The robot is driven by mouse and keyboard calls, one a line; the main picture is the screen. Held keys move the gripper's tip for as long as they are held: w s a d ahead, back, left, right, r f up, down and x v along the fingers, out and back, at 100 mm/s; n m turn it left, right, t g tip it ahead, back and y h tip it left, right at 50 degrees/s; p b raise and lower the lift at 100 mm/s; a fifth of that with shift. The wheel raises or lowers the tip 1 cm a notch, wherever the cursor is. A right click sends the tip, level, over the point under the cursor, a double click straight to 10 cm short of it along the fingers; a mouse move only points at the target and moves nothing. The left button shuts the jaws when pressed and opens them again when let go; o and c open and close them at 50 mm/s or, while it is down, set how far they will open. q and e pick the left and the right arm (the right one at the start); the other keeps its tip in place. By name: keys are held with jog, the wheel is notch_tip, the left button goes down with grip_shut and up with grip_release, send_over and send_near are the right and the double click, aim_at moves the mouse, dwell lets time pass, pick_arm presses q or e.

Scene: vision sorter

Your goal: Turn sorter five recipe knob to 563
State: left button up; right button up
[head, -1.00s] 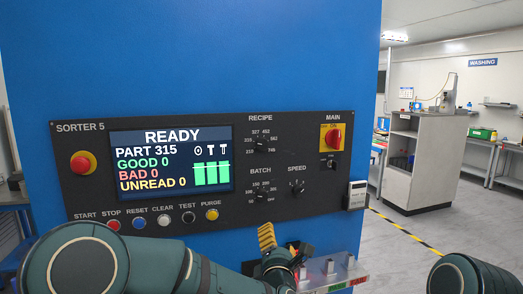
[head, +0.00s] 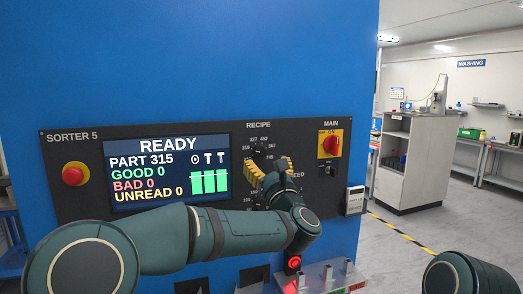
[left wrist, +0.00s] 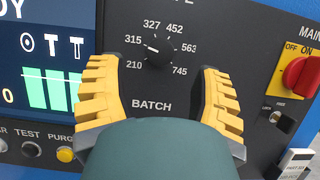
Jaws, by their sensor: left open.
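The recipe knob (left wrist: 159,47) is a small black dial on the dark panel of Sorter 5. Numbers 210, 315, 327, 452, 563 and 745 ring it in the left wrist view. Its pale mark seems to point left, towards 315. The screen (head: 167,165) reads READY and PART 315. My left gripper (left wrist: 160,72) is open, its yellow fingers apart to the left and right just below the knob, with nothing between them. In the head view the left gripper (head: 267,168) is in front of the panel below the RECIPE label. My right gripper is out of view.
The red main switch (head: 330,144) on its yellow plate is right of the recipe dial. A red stop button (head: 75,174) is at the panel's left. The batch and speed dials are largely hidden by my left arm. A clear tray (head: 330,275) juts out below.

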aim_at(261, 154)
pick_arm(q)
jog(key=shift+p+x, duration=0.5)
jog(key=shift+x, duration=1.9)
grip_shut()
